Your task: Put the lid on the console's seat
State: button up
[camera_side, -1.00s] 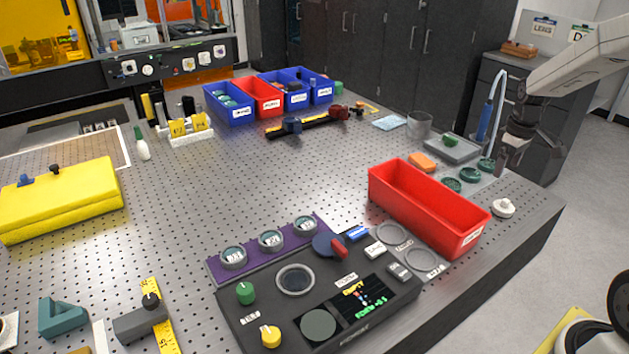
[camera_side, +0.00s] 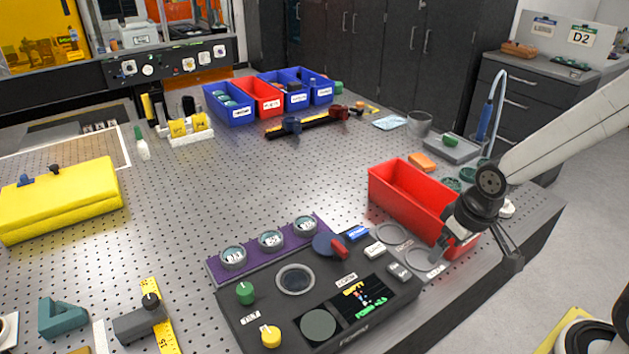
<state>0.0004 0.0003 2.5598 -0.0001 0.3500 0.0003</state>
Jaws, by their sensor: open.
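The dark console (camera_side: 250,322) stands at the front middle, with a screen that reads EMPTY. A round ringed recess (camera_side: 295,279), which looks like its seat, is open and uncovered. A blue-grey disc (camera_side: 324,243) with a red handle lies at the console's back edge. A white knobbed piece (camera_side: 508,209) stands near the table's right edge, mostly hidden behind my gripper. I cannot tell for certain which of these two is the lid. My gripper (camera_side: 476,258) is open with nothing visible between its fingers, in front of the red bin's near end.
The long red bin (camera_side: 391,196) stands beside the console's right. Two flat grey rings (camera_side: 391,233) lie between them. A purple strip (camera_side: 213,265) with several round gauges runs behind the console. A yellow case (camera_side: 65,202) is at left. The perforated table's middle is clear.

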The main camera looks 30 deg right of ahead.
dwell(0.4)
jog(key=w+d+m+g, duration=0.1)
jog(key=w+d+m, duration=0.35)
jog(key=d, duration=0.25)
jog(key=w+d+m, duration=0.3)
jog(key=d+m, duration=0.2)
jog(key=d, duration=0.3)
jog(key=d+m, duration=0.2)
jog(key=d, duration=0.4)
jog(key=s+d+m+g, duration=0.1)
jog(key=d+m, duration=0.2)
jog(key=d, duration=0.3)
jog(key=s+d+m, duration=0.1)
jog(key=d+m, duration=0.2)
jog(key=d, duration=0.3)
jog(key=shift+s+d+f+m+g, duration=0.1)
jog(key=shift+d+f+m+g, duration=0.05)
jog(key=shift+f+m+g, duration=0.15)
jog(key=shift+d+f, duration=0.1)
jog(key=shift+f, duration=3.8)
jog(key=c, duration=1.1)
jog(key=shift+r, duration=0.15)
